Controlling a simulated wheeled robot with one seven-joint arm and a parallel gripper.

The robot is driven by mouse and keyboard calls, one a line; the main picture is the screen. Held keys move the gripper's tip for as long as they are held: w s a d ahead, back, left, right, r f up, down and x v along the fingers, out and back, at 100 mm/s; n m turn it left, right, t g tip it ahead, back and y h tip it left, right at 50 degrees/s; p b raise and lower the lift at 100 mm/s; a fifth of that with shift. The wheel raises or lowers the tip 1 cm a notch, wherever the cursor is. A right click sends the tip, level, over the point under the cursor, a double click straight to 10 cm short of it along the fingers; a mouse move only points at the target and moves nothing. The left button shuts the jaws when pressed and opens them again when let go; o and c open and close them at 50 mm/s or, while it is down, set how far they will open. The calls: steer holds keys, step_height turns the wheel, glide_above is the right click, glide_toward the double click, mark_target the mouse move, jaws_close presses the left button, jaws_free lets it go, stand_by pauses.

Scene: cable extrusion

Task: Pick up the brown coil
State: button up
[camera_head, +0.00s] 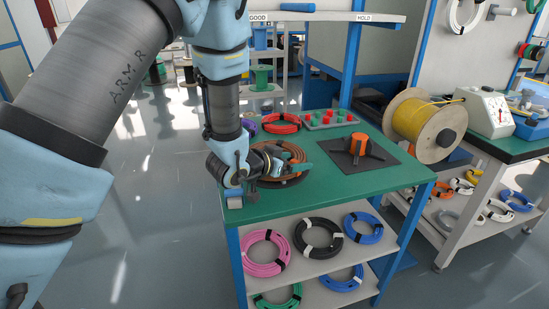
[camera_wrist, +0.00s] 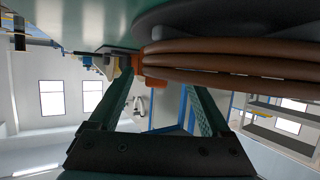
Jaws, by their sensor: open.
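The brown coil (camera_head: 262,150) lies flat near the left end of the green-topped table (camera_head: 330,193). It also fills the upper right of the wrist view (camera_wrist: 240,60), seen edge-on against a dark round base (camera_wrist: 205,18). My gripper (camera_head: 296,167) is low at the coil's near side and partly hides it. In the wrist view my gripper (camera_wrist: 162,82) has its two green fingers spread apart, one left of the coil's end and one reaching to the coil's edge. Whether a finger touches the coil, I cannot tell. Nothing is held between the fingers.
A red coil (camera_head: 281,123) and a tray of red and green pieces (camera_head: 330,119) stand at the table's back. An orange hub with dark arms (camera_head: 358,147) sits on a dark mat at right. A large wooden spool (camera_head: 426,125) stands beyond.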

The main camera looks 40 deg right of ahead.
steer(key=shift+c, duration=0.4)
jaws_close()
stand_by(0.5)
